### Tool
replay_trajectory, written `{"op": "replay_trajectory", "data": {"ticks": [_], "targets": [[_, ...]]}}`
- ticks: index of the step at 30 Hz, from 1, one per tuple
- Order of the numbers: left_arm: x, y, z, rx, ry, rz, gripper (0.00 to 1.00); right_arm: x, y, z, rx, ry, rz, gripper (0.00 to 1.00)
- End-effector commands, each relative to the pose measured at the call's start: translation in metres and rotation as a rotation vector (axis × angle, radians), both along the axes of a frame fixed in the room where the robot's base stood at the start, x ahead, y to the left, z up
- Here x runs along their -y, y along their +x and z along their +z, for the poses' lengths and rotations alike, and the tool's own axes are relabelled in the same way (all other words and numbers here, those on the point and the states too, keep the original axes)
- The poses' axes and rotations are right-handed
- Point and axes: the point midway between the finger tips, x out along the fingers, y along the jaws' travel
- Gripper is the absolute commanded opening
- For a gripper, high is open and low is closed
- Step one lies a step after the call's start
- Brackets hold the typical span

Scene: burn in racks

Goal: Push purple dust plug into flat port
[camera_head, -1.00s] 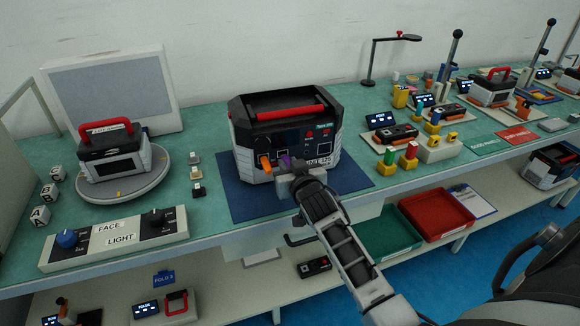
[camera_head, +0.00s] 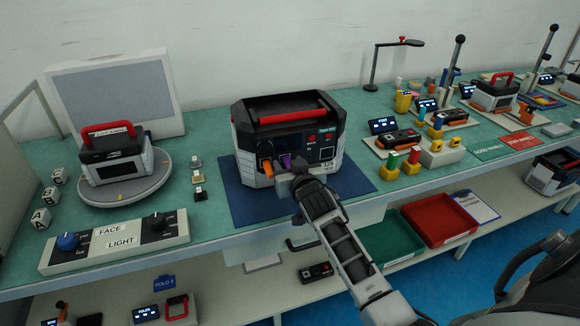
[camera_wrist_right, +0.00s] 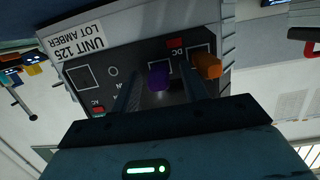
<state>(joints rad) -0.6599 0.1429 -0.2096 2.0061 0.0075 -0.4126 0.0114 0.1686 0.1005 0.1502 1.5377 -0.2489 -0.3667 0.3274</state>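The purple dust plug (camera_head: 286,160) sits at the front panel of the black and grey unit (camera_head: 246,150), beside an orange plug (camera_head: 267,169). In the right wrist view the purple plug (camera_wrist_right: 158,77) lies between the two fingers of my right gripper (camera_wrist_right: 160,88), with a visible gap on each side. The orange plug (camera_wrist_right: 207,66) is just outside one finger. My right gripper (camera_head: 289,178) is close in front of the panel. The port behind the purple plug is mostly hidden, so its seating depth cannot be told. My left gripper is not in view.
The unit stands on a blue mat (camera_head: 238,205) with a red handle (camera_head: 292,117) on top. A turntable (camera_head: 125,193) with another unit is at left. Plug stands (camera_head: 388,168) and devices crowd the right. Green (camera_head: 385,240) and red (camera_head: 440,218) trays are below.

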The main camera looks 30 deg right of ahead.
Motion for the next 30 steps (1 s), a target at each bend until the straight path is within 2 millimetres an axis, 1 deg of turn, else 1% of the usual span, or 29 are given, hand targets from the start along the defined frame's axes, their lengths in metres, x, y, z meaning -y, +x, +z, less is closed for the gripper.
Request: {"op": "replay_trajectory", "data": {"ticks": [7,11,14,21,24,27,30], "targets": [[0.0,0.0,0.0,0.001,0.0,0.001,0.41,0.0,-0.001,-0.001,-0.001,0.0,0.0,0.44],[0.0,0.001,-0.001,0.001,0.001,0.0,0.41,-0.004,-0.014,0.001,-0.002,0.001,0.0,0.44],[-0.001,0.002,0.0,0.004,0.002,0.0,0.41,-0.009,-0.033,0.005,-0.003,0.002,0.001,0.44],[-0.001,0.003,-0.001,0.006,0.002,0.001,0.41,-0.025,-0.09,0.017,-0.002,0.003,0.0,0.44],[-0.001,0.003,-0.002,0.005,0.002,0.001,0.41,-0.031,-0.111,0.021,-0.003,0.002,0.0,0.44],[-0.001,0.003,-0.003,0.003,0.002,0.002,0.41,-0.035,-0.128,0.025,-0.002,0.001,0.0,0.44],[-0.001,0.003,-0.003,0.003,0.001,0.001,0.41,-0.039,-0.14,0.028,-0.002,0.001,0.0,0.44]]}}
